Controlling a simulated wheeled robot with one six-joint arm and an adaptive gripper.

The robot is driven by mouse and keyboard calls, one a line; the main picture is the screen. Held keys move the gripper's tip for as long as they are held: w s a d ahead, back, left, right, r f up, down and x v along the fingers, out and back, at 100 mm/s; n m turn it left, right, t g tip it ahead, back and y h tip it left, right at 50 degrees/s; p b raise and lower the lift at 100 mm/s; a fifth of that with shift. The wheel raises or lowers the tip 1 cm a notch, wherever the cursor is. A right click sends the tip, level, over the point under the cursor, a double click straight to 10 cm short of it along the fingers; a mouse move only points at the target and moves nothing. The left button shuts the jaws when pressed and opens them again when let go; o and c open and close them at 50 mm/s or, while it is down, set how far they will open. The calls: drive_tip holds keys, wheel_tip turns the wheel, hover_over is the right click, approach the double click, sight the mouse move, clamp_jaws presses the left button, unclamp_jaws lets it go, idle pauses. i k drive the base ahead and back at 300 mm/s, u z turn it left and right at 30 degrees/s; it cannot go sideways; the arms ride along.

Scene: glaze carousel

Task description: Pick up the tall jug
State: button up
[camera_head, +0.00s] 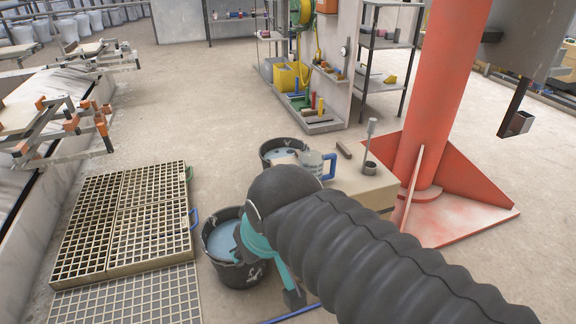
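A pale grey jug with a blue handle (313,162) stands upright at the near left end of a tan box-like stand (365,189). My arm, in a black ribbed sleeve, crosses in front and hides its lower part. My gripper (294,297) shows only as a dark piece at the end of a teal part, below and left of the jug and apart from it. The rest of it is hidden by the arm, so its opening and anything in it cannot be seen.
A black bucket of blue liquid (226,246) stands left of my arm; another (275,149) is behind the jug. A red column (440,90) rises at right. Grates (125,220) lie left.

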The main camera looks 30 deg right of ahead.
sight(312, 161)
drive_tip(key=z, duration=0.35)
drive_tip(key=i, duration=0.9)
drive_tip(key=z, duration=0.75)
